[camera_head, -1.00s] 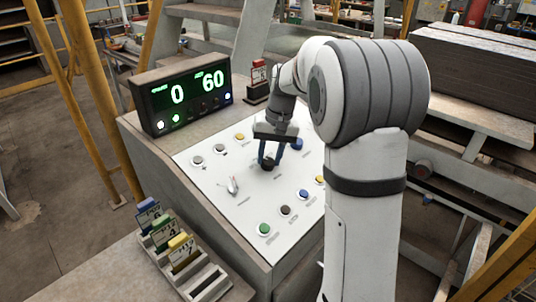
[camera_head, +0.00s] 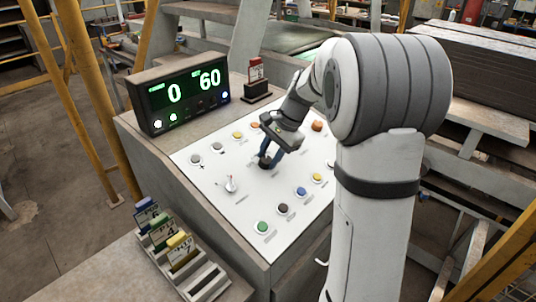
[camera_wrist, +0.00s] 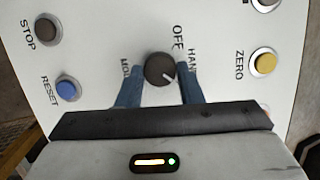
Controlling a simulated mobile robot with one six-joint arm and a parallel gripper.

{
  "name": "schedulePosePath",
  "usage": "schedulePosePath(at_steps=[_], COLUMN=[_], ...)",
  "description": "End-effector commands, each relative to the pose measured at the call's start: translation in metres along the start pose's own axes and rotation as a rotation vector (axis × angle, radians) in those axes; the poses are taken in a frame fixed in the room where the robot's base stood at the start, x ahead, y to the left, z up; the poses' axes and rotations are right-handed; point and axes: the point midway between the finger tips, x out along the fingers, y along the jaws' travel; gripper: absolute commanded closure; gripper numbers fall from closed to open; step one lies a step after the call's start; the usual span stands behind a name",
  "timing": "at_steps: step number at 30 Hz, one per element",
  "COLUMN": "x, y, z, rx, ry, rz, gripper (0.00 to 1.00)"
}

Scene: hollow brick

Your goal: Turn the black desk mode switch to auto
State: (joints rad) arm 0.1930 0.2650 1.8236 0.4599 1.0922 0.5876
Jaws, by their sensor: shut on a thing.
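The black desk mode switch (camera_wrist: 160,70) is a round dark knob on the white panel, with a white pointer mark facing lower right in the wrist view. It also shows in the head view (camera_head: 264,163), partly hidden by the fingers. My gripper (camera_wrist: 160,85) is shut on the switch, with one blue finger on each side. In the head view my gripper (camera_head: 267,157) reaches down onto the panel from the upper right. The label OFF stands above the switch; HAND is partly covered by the right finger. I cannot see an AUTO label.
The panel (camera_head: 205,178) carries several coloured buttons and a silver lever switch (camera_head: 230,184) close by. A display box (camera_head: 180,95) reading 0 and 60 stands behind left. A card rack (camera_head: 205,280) is at the front left. A red-tagged holder (camera_head: 256,85) stands behind.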

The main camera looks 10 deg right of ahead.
Motion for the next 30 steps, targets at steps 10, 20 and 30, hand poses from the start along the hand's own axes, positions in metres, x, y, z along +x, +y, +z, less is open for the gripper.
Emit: schedulePosePath(at_steps=[10, 20, 30], x=[0.0019, 0.0022, 0.0017], y=[0.003, 0.0033, 0.0026], z=[0.0, 0.0, 0.0001], rx=[0.113, 0.127, 0.125], ry=[-0.002, -0.002, -0.001], rz=[-0.026, -0.029, -0.031], gripper=[0.9, 0.9, 0.53])
